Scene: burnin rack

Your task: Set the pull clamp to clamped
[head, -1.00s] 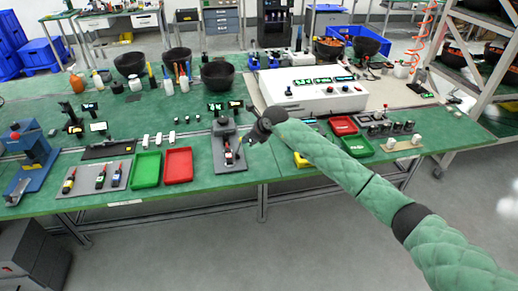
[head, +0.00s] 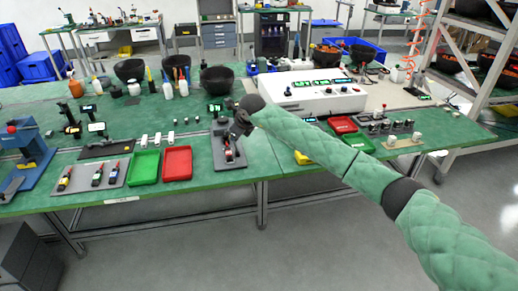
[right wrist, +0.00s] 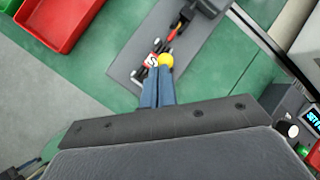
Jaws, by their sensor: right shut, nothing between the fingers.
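The pull clamp (head: 229,152) sits on a dark grey plate (head: 238,164) near the front edge of the green bench, with red and black parts. In the right wrist view the clamp (right wrist: 178,28) lies beyond my fingers on its grey plate (right wrist: 205,50), with a white marked tag and a round yellow end (right wrist: 166,60). My right gripper (head: 237,130) is over the clamp's plate. In the right wrist view its blue-grey fingers (right wrist: 158,78) are shut and empty, tips beside the yellow end; I cannot tell if they touch. My left gripper is out of view.
A red tray (head: 178,164) and a green tray (head: 144,167) stand left of the clamp. A white instrument box (head: 318,92) is behind my right arm. A blue press (head: 26,150) is at far left. Black bowls (head: 217,79) stand at the back.

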